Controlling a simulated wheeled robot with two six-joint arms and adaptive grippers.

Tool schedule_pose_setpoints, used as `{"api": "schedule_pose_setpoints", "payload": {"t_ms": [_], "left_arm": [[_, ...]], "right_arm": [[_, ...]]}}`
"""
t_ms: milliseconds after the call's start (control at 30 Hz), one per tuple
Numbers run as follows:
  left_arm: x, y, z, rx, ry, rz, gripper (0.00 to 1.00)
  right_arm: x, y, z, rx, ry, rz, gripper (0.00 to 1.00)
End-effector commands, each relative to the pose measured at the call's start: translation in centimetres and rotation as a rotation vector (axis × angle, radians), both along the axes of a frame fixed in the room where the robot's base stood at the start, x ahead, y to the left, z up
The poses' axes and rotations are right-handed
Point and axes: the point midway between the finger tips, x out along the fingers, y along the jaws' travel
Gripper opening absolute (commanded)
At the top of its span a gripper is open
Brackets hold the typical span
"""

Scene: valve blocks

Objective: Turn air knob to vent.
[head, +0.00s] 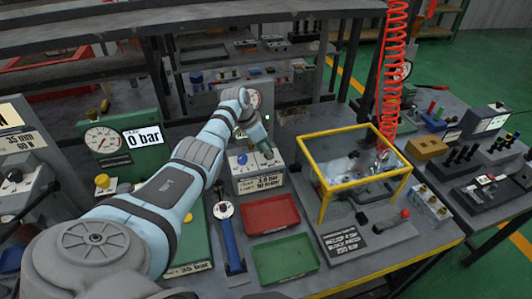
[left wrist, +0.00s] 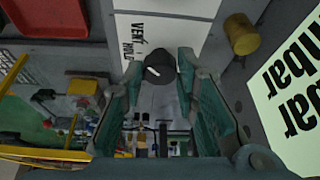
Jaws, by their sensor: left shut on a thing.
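My left gripper (head: 264,148) reaches down onto the top of a grey valve box (head: 258,185) with a white label on its front. In the left wrist view its two teal fingers (left wrist: 163,76) are on both sides of a round black knob (left wrist: 160,68) and are shut on it. A short white mark shows on the knob face. White panel lettering (left wrist: 137,38) beside the knob reads as "VENT" and "HOLD", partly cut off. In the head view the gripper mostly hides the knob. My right gripper is not in view.
A red tray (head: 270,214) and a green tray (head: 286,260) lie in front of the box. A blue-handled wrench (head: 229,238) lies left of them. A yellow-framed guard (head: 352,170) stands to the right. A gauge panel reading 0 bar (head: 142,137) stands at left.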

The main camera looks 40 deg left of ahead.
Motion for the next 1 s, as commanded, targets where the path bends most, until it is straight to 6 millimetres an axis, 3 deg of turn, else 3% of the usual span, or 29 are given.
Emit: {"api": "schedule_pose_setpoints", "payload": {"t_ms": [400, 433, 533, 867, 1000], "left_arm": [[0.1, 0.0, 0.1, 0.001, -0.002, -0.010, 0.00], [0.1, 0.0, 0.1, 0.001, -0.002, -0.010, 0.31], [0.0, 0.0, 0.1, 0.001, -0.002, -0.009, 0.47], [-0.1, 0.1, 0.3, 0.001, -0.001, -0.008, 0.48], [-0.7, 0.6, 2.2, 0.003, -0.003, -0.007, 0.48]], "right_arm": [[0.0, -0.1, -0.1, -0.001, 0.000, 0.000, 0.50], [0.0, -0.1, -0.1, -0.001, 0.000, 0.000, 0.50], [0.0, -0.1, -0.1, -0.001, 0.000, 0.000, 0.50], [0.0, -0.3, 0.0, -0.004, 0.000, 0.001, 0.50], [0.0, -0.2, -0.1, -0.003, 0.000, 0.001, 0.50]]}}
